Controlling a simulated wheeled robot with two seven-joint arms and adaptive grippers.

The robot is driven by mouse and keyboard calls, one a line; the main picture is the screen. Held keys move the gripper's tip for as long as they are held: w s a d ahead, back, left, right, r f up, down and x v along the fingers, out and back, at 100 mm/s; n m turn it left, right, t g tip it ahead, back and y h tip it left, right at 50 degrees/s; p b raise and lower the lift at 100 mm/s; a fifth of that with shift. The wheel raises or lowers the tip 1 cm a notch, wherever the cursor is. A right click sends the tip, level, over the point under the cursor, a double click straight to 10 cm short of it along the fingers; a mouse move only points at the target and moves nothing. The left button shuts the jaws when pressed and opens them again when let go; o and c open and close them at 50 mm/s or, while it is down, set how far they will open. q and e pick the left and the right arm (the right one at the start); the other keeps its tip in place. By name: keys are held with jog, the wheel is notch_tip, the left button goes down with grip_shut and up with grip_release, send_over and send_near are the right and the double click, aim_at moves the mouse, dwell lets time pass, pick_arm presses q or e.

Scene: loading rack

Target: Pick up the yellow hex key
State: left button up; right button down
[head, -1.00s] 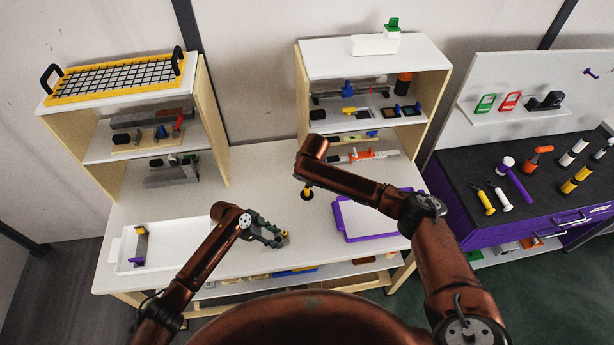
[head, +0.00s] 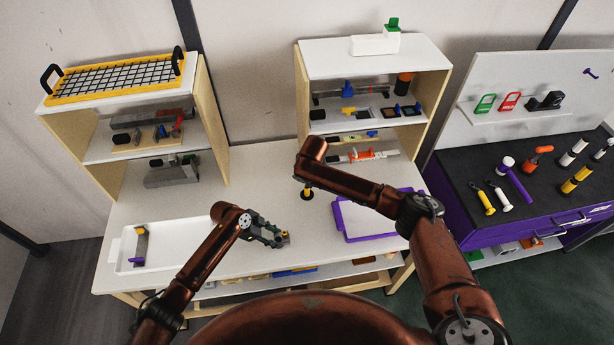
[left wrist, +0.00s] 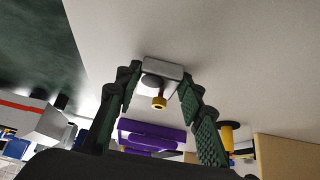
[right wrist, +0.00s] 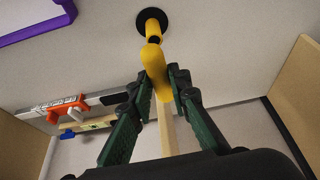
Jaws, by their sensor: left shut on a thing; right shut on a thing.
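The yellow hex key (right wrist: 153,55) shows in the right wrist view, running from a round black base (right wrist: 154,24) on the white tabletop. My right gripper (right wrist: 165,78) is shut on its near end. In the head view a short yellow piece of the hex key (head: 307,190) shows on the table below my right arm, which hides the right gripper. My left gripper (head: 283,237) is low over the front of the table. In the left wrist view its fingers are shut on a small grey block with a yellow knob (left wrist: 159,102).
A purple-rimmed tray (head: 344,226) lies right of the hex key. A white tray (head: 122,256) is at the table's left end. Two shelf units (head: 222,150) stand at the back. A dark tool bench (head: 466,208) is at the right. The tabletop between the arms is mostly clear.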

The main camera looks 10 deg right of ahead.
notch_tip(320, 180, up, 10)
jog(key=c, duration=2.3)
grip_release()
jog(key=shift+c, duration=0.2)
grip_shut()
